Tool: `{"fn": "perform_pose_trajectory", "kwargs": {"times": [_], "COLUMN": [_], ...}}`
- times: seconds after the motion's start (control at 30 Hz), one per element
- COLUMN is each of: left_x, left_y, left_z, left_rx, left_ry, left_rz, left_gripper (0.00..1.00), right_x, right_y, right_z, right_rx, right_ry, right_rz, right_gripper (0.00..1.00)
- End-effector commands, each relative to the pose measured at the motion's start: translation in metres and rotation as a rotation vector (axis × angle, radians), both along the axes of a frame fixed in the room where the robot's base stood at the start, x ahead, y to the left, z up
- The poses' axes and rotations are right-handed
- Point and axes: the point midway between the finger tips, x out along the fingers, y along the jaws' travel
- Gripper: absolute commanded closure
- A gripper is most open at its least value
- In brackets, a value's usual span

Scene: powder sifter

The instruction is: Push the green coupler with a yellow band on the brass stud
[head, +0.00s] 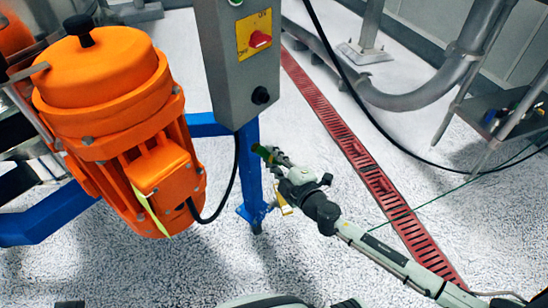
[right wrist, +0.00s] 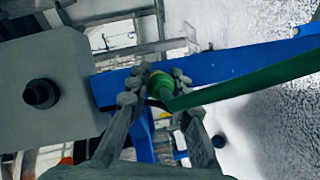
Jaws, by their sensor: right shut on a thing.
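My right gripper (head: 274,158) reaches in from the lower right beside the blue post, below the grey switch box. It is shut on the green coupler (head: 262,151), whose green end sticks out at the fingertips. In the right wrist view the coupler (right wrist: 160,84) sits between the two fingers of the gripper (right wrist: 160,92), and a thick green length runs from it to the right. A paler yellowish ring shows near its far end, partly hidden by the fingers. I cannot make out the brass stud for certain in either view. My left gripper is not in view.
An orange motor (head: 120,120) stands left on a blue frame (head: 45,213). The grey switch box (head: 238,85) with a red knob hangs above the gripper. A black cable loops beside the blue post (head: 250,180). A red floor grate (head: 345,140) crosses the open floor at right.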

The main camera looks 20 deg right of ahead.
Motion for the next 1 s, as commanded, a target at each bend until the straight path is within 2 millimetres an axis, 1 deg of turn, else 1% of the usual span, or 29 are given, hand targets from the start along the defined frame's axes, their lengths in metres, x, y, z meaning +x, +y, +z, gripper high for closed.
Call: {"fn": "perform_pose_trajectory", "kwargs": {"times": [0.3,0.33,0.5,0.83,0.93,1.0], "left_x": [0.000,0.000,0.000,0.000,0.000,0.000], "left_y": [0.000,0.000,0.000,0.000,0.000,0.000], "left_z": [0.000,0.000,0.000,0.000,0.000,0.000], "left_rx": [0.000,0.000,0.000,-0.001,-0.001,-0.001], "left_ry": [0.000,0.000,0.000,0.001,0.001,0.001], "left_rz": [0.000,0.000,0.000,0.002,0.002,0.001], "left_gripper": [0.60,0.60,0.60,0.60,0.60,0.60], "right_x": [0.005,0.004,0.004,0.001,-0.008,-0.019], "right_y": [0.003,0.003,0.003,0.002,0.000,-0.003], "right_z": [0.001,0.001,0.001,0.000,0.001,0.002], "right_rx": [0.000,0.000,0.000,0.000,0.001,0.001], "right_ry": [-0.001,-0.001,-0.001,0.001,0.002,0.002], "right_rz": [0.001,0.001,0.001,0.000,0.001,0.001], "right_gripper": [1.00,0.76,0.55,0.55,0.55,0.55]}}
